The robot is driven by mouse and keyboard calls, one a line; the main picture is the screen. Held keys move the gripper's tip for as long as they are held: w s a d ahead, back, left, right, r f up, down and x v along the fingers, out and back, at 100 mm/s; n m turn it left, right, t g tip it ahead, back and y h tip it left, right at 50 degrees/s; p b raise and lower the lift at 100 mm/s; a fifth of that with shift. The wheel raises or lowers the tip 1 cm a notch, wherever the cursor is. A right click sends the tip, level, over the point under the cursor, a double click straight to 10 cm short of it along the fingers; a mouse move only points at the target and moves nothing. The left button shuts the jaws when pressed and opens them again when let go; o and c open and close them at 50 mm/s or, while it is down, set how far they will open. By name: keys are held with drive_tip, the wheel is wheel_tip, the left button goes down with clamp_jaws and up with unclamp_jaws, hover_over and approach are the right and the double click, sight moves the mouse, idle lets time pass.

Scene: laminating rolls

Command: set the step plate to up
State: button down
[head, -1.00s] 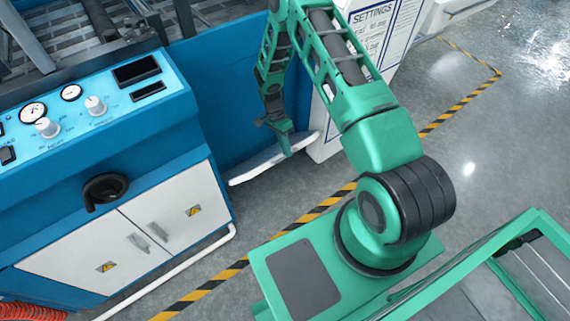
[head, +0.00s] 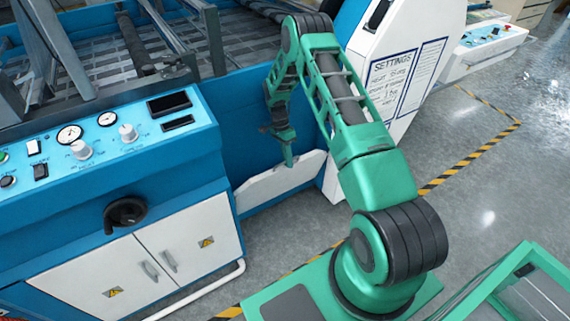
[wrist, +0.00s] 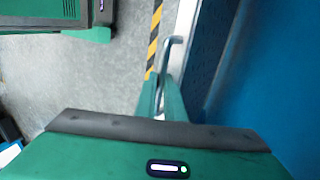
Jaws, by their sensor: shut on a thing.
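The step plate (head: 275,183) is a white panel low on the blue machine's side, right of the white cabinet doors in the head view. It now stands steeply tilted, nearly upright against the blue side. My gripper (head: 289,160) is shut on the plate's upper edge, and its fingers hide a small part of that edge. In the wrist view my gripper (wrist: 162,100) points away, with the plate (wrist: 183,35) seen nearly edge-on as a pale strip beyond the fingers.
The blue machine (head: 100,175) has a control panel with gauges, knobs and a black handwheel (head: 126,212). A white settings board (head: 400,85) stands just right of the plate. Grey floor with a yellow-black stripe (head: 470,160) lies open to the right.

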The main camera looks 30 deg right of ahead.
drive_tip(key=shift+w+a, duration=0.2)
drive_tip(key=shift+a, duration=0.1)
drive_tip(key=c, duration=1.8)
unclamp_jaws()
drive_tip(key=shift+c, duration=0.2)
drive_tip(key=shift+d, duration=0.1)
drive_tip(key=shift+r, duration=0.15)
wheel_tip(320, 180, up, 4)
drive_tip(key=shift+w, duration=0.1)
drive_tip(key=s+a+r, duration=0.4)
drive_tip(key=a+r, duration=0.2)
drive_tip(key=a, duration=0.4)
drive_tip(key=shift+a+r, duration=0.35)
drive_tip(key=shift+r, duration=0.05)
